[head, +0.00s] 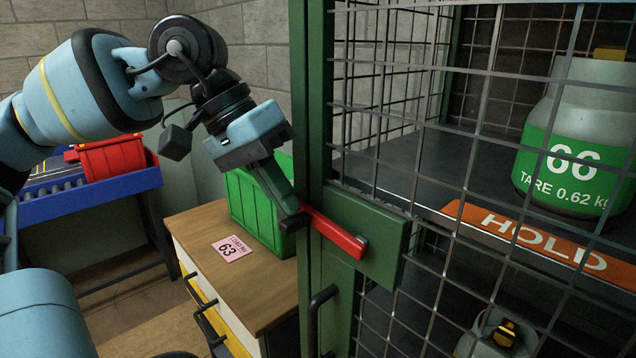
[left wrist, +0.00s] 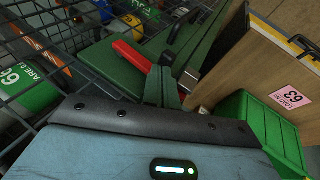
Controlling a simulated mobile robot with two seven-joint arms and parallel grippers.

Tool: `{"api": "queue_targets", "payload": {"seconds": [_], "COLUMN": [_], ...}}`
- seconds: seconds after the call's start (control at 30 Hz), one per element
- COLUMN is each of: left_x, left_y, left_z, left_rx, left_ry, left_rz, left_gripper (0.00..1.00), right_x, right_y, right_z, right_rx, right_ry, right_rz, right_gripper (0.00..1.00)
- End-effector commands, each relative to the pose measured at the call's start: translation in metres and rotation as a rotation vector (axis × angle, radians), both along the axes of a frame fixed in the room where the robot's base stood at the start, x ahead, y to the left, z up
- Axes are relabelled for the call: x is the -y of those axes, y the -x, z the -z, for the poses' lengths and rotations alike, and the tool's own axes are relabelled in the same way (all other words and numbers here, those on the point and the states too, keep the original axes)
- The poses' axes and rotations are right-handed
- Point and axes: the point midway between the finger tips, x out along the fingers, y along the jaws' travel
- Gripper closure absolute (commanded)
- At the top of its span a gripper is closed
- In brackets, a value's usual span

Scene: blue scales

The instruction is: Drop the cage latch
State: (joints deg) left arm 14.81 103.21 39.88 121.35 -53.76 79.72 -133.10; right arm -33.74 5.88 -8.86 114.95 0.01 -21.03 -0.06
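The red latch bar (head: 335,232) lies across the green plate (head: 385,240) at the edge of the mesh cage door. It slopes, with its left end higher than its right end. My left gripper (head: 289,212) is at the bar's left end, beside a small black catch; whether it touches the bar is unclear. In the left wrist view the fingers (left wrist: 163,86) are close together, and the red bar (left wrist: 132,56) ends right next to them. Nothing shows clearly between the fingers. My right gripper is in neither view.
A green crate (head: 258,205) and a pink card (head: 231,249) marked 63 are on the wooden cabinet. Behind the mesh stand a cylinder (head: 570,150) marked 66 and an orange HOLD sign (head: 540,240). A black door handle (head: 318,320) is below the latch.

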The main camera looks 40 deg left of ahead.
Motion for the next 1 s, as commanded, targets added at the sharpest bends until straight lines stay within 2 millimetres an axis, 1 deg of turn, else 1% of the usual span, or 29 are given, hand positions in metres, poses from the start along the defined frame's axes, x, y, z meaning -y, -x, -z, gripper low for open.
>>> {"api": "queue_targets", "payload": {"seconds": [0.03, 0.1, 0.33, 0.9, 1.0], "left_x": [-0.0017, -0.0030, -0.0055, -0.0060, -0.0052], "left_y": [-0.0010, -0.0009, -0.0005, 0.0001, 0.0020], "left_z": [0.0053, 0.0078, 0.0123, 0.0141, 0.0105], "left_rx": [-0.003, -0.006, -0.010, -0.015, -0.014], "left_ry": [0.031, 0.062, 0.126, 0.140, 0.139], "left_rz": [0.000, -0.001, 0.000, 0.001, 0.001], "left_gripper": [1.00, 1.00, 1.00, 1.00, 1.00], "right_x": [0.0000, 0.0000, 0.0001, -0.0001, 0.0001], "right_y": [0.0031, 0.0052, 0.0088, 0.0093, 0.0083], "right_z": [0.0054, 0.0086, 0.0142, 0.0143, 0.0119], "right_rx": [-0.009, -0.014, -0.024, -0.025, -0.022], "right_ry": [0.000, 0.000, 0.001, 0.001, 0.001], "right_rz": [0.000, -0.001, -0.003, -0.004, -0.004], "right_gripper": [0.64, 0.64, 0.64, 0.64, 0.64]}}
